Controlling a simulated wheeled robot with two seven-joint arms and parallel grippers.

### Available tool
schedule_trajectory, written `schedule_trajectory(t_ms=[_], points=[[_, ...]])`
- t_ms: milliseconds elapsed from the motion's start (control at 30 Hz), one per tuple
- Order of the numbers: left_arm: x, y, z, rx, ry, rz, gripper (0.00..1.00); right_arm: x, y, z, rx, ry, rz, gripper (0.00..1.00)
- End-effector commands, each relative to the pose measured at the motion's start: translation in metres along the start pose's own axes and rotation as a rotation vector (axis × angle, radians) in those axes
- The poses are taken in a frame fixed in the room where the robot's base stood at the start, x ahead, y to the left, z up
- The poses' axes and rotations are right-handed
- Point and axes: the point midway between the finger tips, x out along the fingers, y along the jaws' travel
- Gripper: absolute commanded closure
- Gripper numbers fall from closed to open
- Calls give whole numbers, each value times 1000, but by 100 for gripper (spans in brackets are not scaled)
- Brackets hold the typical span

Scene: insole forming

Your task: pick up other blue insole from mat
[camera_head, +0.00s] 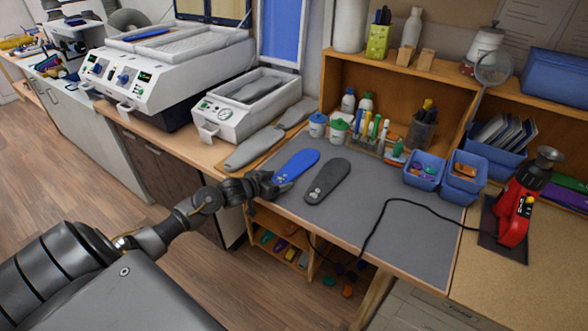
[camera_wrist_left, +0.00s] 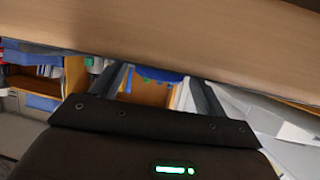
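A blue insole (camera_head: 297,165) lies on the left part of the grey mat (camera_head: 400,225), its near end toward the mat's front left edge. A dark grey insole (camera_head: 327,181) lies just to its right. My left gripper (camera_head: 268,184) is at the near end of the blue insole. In the left wrist view its two fingers (camera_wrist_left: 160,85) stand apart, with a strip of blue (camera_wrist_left: 155,73) between their tips. Whether the fingers touch the insole is not clear. My right gripper is not in view.
A wooden bench edge (camera_wrist_left: 200,45) crosses the left wrist view close to the fingers. A white machine (camera_head: 245,105) stands behind left. Blue bins (camera_head: 424,169), a black cable (camera_head: 385,215) and a red tool (camera_head: 515,215) are to the right. The mat's middle is mostly clear.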

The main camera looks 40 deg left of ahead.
Motion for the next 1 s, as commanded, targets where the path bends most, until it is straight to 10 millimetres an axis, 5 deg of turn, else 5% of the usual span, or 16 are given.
schedule_trajectory(t_ms=[300, 767, 1000], points=[[0, 0, 0, 0, 0, 0, 67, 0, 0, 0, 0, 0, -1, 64], [-6, 0, -14, 3, 4, 0, 67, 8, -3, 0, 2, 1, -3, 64], [-46, -22, -52, 9, 0, -3, 68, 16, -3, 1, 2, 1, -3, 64]])
